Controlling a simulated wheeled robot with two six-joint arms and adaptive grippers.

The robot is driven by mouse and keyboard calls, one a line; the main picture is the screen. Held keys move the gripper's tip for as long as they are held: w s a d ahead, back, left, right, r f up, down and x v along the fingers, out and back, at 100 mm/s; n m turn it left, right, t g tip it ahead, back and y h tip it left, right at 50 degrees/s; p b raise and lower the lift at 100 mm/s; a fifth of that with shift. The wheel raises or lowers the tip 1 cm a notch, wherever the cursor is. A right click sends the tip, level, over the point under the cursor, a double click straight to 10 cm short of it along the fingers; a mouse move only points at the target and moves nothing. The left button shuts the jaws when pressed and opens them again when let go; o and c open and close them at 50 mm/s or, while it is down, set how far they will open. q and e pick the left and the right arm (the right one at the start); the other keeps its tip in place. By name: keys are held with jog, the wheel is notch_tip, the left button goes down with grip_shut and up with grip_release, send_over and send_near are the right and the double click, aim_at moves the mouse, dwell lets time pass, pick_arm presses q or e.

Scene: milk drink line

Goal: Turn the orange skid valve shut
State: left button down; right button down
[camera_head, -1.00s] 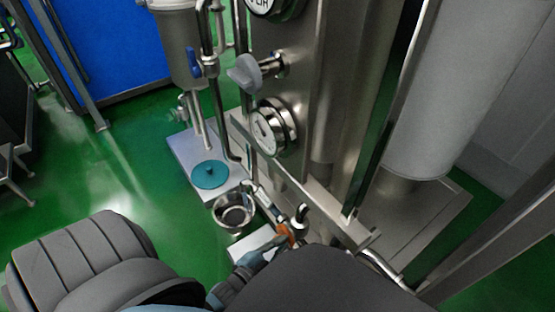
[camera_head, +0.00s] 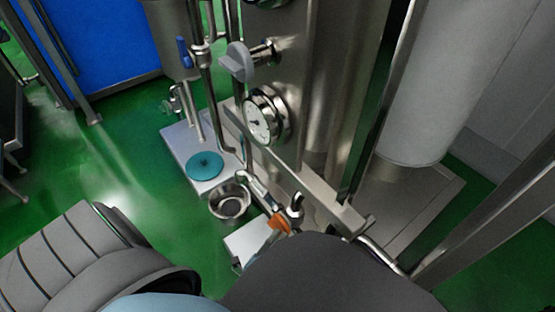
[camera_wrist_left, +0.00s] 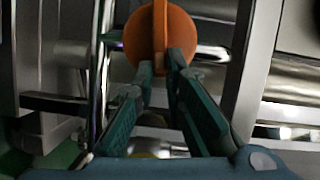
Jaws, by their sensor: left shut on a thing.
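The orange skid valve (camera_head: 278,223) sits low on the steel pipework, just above my dark arm link in the head view. In the left wrist view its round orange handle (camera_wrist_left: 160,38) fills the top middle, with a raised fin across it. My left gripper (camera_wrist_left: 161,70) has its teal fingers on both sides of the lower part of the fin and is shut on it. In the head view my arm hides most of this gripper. My right gripper is in neither view.
A steel cup (camera_head: 230,202) and a teal round lid (camera_head: 205,165) are left of the valve. A pressure gauge (camera_head: 266,116) and a grey knob (camera_head: 240,62) stick out above it. A steel frame bar (camera_head: 300,178) runs close on the right. Green floor at left is open.

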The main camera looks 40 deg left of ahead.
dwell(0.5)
pick_arm(q)
jog(key=c, duration=1.7)
grip_release()
jog(key=shift+o, duration=0.2)
jog(key=s+d, duration=0.1)
jog(key=s, duration=1.1)
jog(key=shift+d+r, duration=0.15)
jog(key=shift+r, duration=0.1)
jog(key=shift+w, duration=0.1)
